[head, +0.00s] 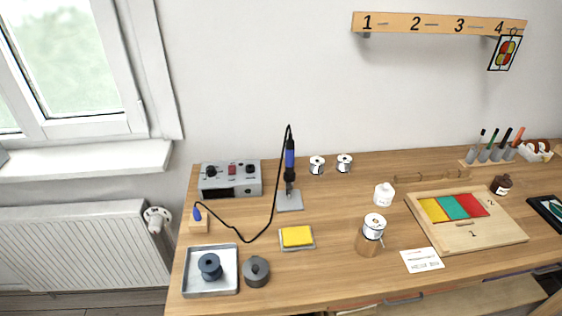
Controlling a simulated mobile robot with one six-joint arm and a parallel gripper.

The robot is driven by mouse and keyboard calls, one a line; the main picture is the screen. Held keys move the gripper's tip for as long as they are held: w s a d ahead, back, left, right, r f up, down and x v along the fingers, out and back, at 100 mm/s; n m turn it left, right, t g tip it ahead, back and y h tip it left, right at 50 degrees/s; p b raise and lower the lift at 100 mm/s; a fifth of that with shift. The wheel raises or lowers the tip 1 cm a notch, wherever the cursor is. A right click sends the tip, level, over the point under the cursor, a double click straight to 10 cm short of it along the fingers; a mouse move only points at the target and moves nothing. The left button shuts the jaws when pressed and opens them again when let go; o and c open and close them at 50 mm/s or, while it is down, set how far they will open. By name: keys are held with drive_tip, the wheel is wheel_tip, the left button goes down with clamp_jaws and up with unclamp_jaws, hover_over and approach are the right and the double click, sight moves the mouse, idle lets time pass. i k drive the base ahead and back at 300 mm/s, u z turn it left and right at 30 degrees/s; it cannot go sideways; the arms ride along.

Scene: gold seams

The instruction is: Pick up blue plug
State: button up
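A small blue plug (197,214) stands on a light wooden block (198,227) at the left edge of the table. A black cable (228,227) runs from it, curves across the tabletop and rises to a blue-handled soldering iron (290,154). The iron stands upright in a holder on a grey plate (290,205). My gripper is not in view.
A grey control box (230,179) stands behind the plug. A metal tray (226,285) with a dark spool (210,266) lies in front, with a dark lidded pot (256,271) beside it. A yellow sponge (296,236) lies to the right. A window sill (85,170) is at left.

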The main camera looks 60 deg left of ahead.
sight(196, 213)
drive_tip(key=u, duration=0.05)
drive_tip(key=k, duration=1.6)
drive_tip(key=u, duration=1.95)
drive_tip(key=i, duration=1.55)
drive_tip(key=u, duration=0.05)
